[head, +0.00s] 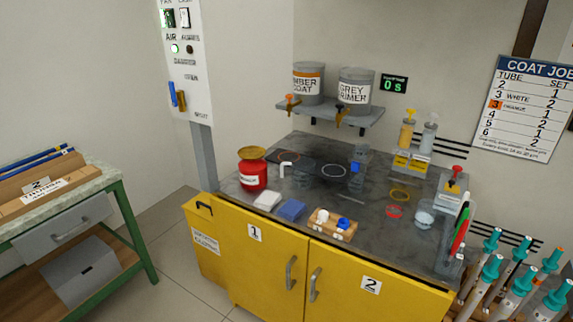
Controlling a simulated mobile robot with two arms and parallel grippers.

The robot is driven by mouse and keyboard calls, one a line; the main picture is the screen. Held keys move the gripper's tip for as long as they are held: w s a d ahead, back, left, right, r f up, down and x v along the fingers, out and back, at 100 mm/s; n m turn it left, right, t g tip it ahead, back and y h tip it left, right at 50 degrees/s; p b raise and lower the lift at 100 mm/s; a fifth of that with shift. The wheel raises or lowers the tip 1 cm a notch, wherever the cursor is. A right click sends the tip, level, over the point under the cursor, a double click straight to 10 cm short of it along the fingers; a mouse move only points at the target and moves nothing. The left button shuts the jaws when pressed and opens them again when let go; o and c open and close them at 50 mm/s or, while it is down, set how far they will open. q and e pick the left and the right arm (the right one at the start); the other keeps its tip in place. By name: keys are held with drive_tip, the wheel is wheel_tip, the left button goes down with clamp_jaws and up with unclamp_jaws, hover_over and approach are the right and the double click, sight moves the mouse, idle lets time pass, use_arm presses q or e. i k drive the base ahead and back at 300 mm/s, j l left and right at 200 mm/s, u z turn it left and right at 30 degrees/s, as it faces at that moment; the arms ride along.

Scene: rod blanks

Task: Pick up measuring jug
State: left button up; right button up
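A clear vessel that looks like the measuring jug (302,174) stands on the dark worktop (325,208), left of centre and towards the back. A white handle-like shape is at its left side. Its outline is faint against the worktop, so I cannot read any markings. A taller clear container with a blue part (356,168) stands to its right, near a pale ring mark. Neither of my grippers shows in the head view.
A red can (253,172) stands left of the jug. White and blue pads (291,209) and a wooden block (333,224) lie along the front. Shelf tanks (356,91) hang behind. Bottles (406,134) stand back right, and teal-topped tubes (491,268) at lower right.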

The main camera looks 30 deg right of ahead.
sight(297, 173)
drive_tip(key=i+j+z, duration=0.1)
drive_tip(key=i+z, duration=0.25)
drive_tip(key=i, duration=0.15)
drive_tip(key=i+j+z, duration=0.3)
drive_tip(key=i, duration=0.2)
